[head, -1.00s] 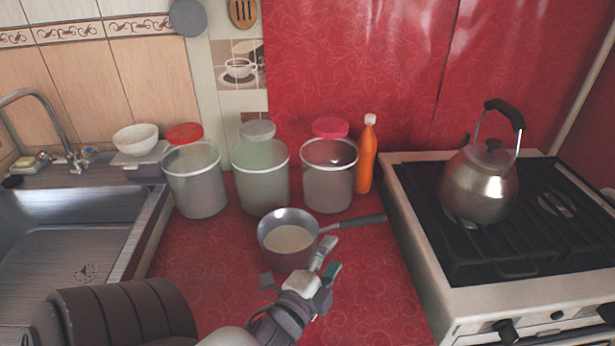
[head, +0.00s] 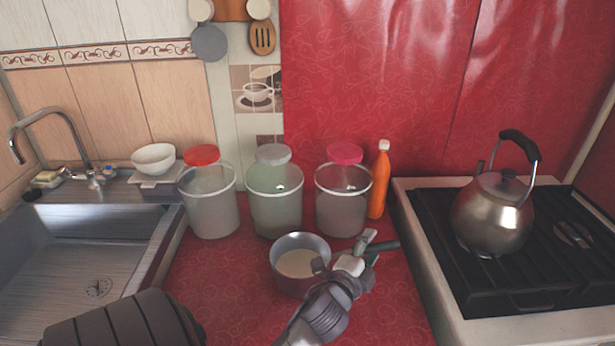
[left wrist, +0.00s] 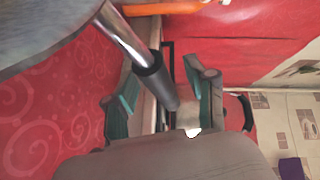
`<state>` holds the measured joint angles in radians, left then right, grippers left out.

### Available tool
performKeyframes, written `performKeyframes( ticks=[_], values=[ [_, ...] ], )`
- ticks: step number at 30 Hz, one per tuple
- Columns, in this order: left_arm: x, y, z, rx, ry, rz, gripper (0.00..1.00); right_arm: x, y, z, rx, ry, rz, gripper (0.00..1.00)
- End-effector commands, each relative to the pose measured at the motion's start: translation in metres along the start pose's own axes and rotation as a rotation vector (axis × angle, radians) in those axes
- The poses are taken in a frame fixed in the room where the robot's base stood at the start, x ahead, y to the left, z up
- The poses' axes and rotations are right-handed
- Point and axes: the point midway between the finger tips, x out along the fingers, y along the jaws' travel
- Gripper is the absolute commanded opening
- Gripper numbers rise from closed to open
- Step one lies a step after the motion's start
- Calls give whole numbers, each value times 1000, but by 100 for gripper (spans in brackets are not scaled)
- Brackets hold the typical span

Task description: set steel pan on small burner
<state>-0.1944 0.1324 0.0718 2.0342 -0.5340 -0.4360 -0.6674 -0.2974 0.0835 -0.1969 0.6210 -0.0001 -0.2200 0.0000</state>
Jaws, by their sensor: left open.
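I cannot tell which burner is the small one. My right gripper is out of view.
A steel kettle (head: 492,215) stands on the stove's left burner. Several lidded canisters, including one with a red lid (head: 203,155), and an orange bottle (head: 380,185) line the wall behind the pan. A sink (head: 90,260) is at the left.

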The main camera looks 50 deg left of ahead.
Motion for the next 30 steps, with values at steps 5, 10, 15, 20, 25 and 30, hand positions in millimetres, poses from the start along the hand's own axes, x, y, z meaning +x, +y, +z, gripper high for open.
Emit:
performKeyframes(
  ticks=[5,10,15,20,25,30],
  values=[
    [1,0,0,0,0,0,56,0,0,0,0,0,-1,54],
    [0,0,0,-1,0,0,34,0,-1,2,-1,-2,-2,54],
    [0,0,0,-1,0,1,6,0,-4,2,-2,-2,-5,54],
    [0,1,0,-1,0,1,0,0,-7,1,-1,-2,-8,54],
    [0,-3,-1,6,2,-6,0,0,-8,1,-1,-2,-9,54],
    [0,-3,-1,5,2,-6,0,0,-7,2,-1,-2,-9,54]
  ],
)
